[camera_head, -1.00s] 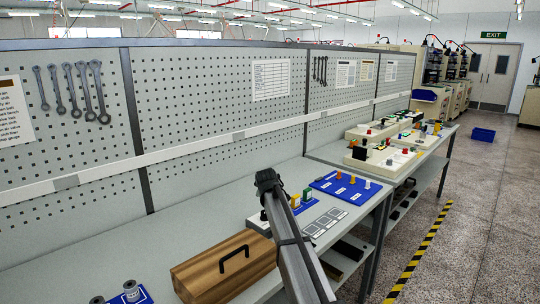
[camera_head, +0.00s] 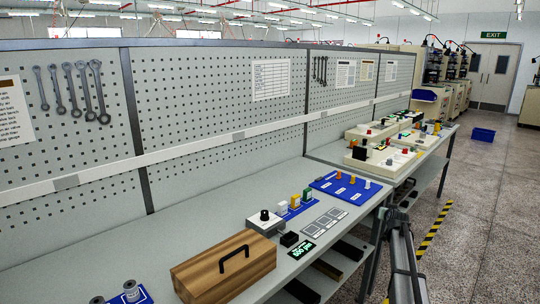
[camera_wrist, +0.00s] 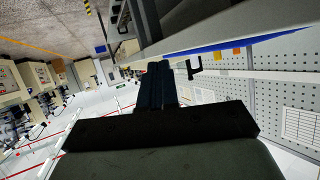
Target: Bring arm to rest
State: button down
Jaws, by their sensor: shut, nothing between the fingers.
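My gripper (camera_head: 393,213) is off the right front edge of the workbench in the head view, over the aisle floor, with my arm reaching up from the bottom edge. In the wrist view its two dark fingers (camera_wrist: 158,72) lie together, shut and empty. On the bench (camera_head: 185,232) are a small white unit with a black knob (camera_head: 264,223), a blue strip with several spools (camera_head: 296,208) and a blue board with several orange and white pegs (camera_head: 345,186). My gripper touches none of them.
A wooden box with a black handle (camera_head: 222,268) stands at the bench front. A lit green display (camera_head: 301,250) and a card with squares (camera_head: 325,222) lie right of it. Grey spools on a blue base (camera_head: 132,292) are at lower left. The aisle has a yellow-black floor stripe (camera_head: 432,235).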

jog(key=s+d+f+m+h, duration=0.1)
jog(key=s+d+f+m, duration=0.25)
jog(key=d, duration=0.35)
jog(key=s+d+f+m+g, duration=0.1)
jog(key=s+f, duration=0.4)
jog(key=f, duration=0.3)
jog(key=s+a+f+n+g+y, duration=0.2)
jog(key=s+a+f+g, duration=0.2)
jog(key=s+a+f, duration=0.85)
jog(key=s+a+f+n+g+y, duration=0.2)
jog(key=s+a+f+g+y, duration=0.15)
jog(key=s+a+f, duration=0.85)
jog(key=s+a+f+n+g, duration=0.1)
jog(key=s+a+f+g, duration=0.1)
jog(key=s+a+f, duration=0.3)
jog(key=s+a+f+g, duration=0.2)
jog(key=s+a+f, duration=0.1)
jog(key=s, duration=0.5)
jog(key=s+a+f+n+g, duration=0.1)
jog(key=s+a+f+g, duration=0.1)
jog(key=s+a+f, duration=0.3)
jog(key=s+a+r+n+g, duration=0.1)
jog(key=s+g, duration=0.1)
jog(key=s, duration=1)
jog(key=s+a+r+n+g+h, duration=0.1)
jog(key=s+a+g, duration=0.1)
jog(key=s, duration=0.9)
jog(key=shift+s+a+g, duration=0.15)
jog(key=shift+s+g, duration=0.25)
jog(key=shift+g, duration=0.25)
